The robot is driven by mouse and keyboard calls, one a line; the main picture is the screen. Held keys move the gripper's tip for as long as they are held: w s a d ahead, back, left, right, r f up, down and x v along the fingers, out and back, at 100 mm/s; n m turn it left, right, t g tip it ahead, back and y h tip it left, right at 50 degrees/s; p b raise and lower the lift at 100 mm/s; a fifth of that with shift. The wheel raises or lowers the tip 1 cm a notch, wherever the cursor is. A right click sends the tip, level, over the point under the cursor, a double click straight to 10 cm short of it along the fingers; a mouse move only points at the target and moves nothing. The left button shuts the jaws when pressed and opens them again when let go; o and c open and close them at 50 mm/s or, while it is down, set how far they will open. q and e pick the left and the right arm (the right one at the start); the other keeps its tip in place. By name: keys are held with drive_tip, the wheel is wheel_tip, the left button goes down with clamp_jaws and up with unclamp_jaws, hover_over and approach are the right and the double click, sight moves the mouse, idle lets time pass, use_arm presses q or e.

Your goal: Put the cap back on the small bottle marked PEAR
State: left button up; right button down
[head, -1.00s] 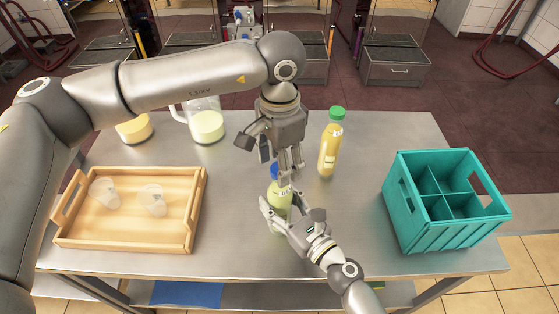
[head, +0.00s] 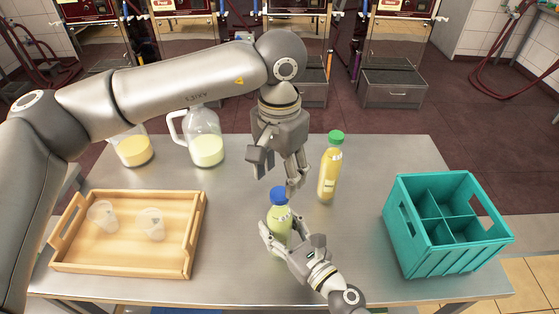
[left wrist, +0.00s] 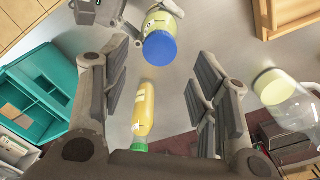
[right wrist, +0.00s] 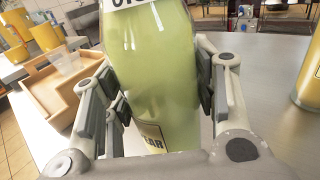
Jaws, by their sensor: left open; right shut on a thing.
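The small bottle (head: 279,226) holds pale green liquid and stands upright on the steel table. Its label shows "AR" at the end in the right wrist view (right wrist: 160,75). The blue cap (head: 280,194) sits on its mouth; the left wrist view shows this cap (left wrist: 160,48) from above, and I cannot tell how tight it is. My right gripper (head: 285,238) is shut around the bottle's body. My left gripper (head: 293,187) is open and empty, just behind and above the cap, apart from it.
A yellow bottle with a green cap (head: 329,175) stands close behind, to the right. A teal divided crate (head: 440,262) is at the right. A wooden tray (head: 120,262) with two clear cups is at the left. Two jugs (head: 207,150) (head: 135,150) stand at the back left.

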use_arm(q)
drive_tip(key=n, duration=0.4)
drive_tip(key=shift+r+n, duration=0.2)
drive_tip(key=shift+n, duration=0.1)
drive_tip(key=n, duration=0.4)
drive_tip(key=shift+r, duration=0.15)
drive_tip(key=n, duration=0.5)
drive_tip(key=shift+r, duration=0.2)
drive_tip(key=n, duration=0.5)
drive_tip(key=shift+r+n, duration=0.2)
drive_tip(key=shift+n, duration=0.2)
drive_tip(key=n, duration=0.4)
drive_tip(key=shift+r, duration=0.15)
drive_tip(key=n, duration=0.6)
drive_tip(key=shift+r, duration=0.25)
drive_tip(key=n, duration=0.4)
drive_tip(key=shift+r+n, duration=0.15)
drive_tip(key=shift+n, duration=0.25)
drive_tip(key=n, duration=0.5)
drive_tip(key=shift+r, duration=0.2)
